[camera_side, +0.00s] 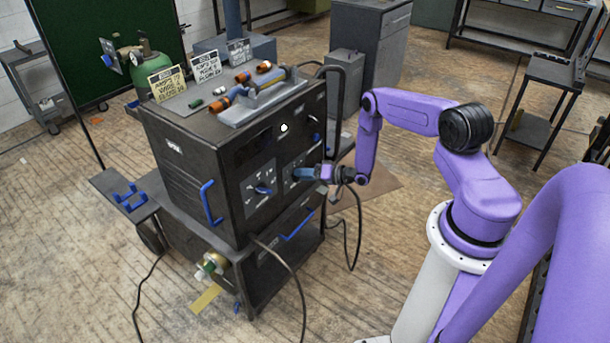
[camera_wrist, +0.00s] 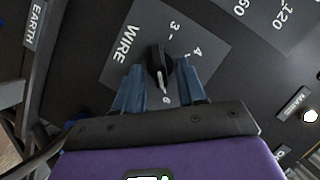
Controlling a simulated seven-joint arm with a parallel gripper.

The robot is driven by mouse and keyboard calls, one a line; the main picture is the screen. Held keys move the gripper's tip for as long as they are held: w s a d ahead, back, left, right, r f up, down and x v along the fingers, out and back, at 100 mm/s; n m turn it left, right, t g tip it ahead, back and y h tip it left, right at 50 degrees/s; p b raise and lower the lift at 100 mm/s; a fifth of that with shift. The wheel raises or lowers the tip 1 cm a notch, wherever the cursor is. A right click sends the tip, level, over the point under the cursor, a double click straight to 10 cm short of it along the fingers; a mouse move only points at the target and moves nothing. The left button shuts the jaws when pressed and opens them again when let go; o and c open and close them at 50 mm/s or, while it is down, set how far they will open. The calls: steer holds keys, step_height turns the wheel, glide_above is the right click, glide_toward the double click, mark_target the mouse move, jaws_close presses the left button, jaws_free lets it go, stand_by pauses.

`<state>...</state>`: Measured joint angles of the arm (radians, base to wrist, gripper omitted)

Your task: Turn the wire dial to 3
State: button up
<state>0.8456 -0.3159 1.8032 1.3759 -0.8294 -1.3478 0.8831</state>
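The wire dial (camera_wrist: 160,65) is a black knob on a grey plate marked WIRE, with 3, 4 and 6 legible around it in the wrist view. A white mark on the knob's lower part points down toward the 6. My gripper (camera_wrist: 159,66) has its two blue fingers on either side of the knob, with a visible gap to it on both sides, so it appears open. In the side view my gripper (camera_side: 304,173) is at the front panel of the dark machine (camera_side: 200,180) and hides the wire dial.
A blue handle (camera_side: 208,203) sticks out nearby. Cards (camera_side: 207,67) stand on the machine's top beside a torch (camera_side: 262,92). Cables hang below the panel. A plate marked 60 and 120 (camera_wrist: 265,18) is at the upper right.

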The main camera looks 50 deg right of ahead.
steer(key=shift+w, duration=0.1)
jaws_close()
steer(key=shift+a, duration=0.1)
steer(key=shift+a+f+n+t+h, duration=0.15)
steer(key=shift+a+n+t+h, duration=0.25)
steer(key=shift+n+h, duration=2.3)
steer(key=shift+a+f+n+t+h, duration=0.3)
steer(key=shift+n+h, duration=0.8)
steer(key=shift+n, duration=3.15)
steer(key=shift+a+n+t+h, duration=0.5)
steer(key=shift+n+h, duration=1.4)
steer(key=shift+n, duration=1.55)
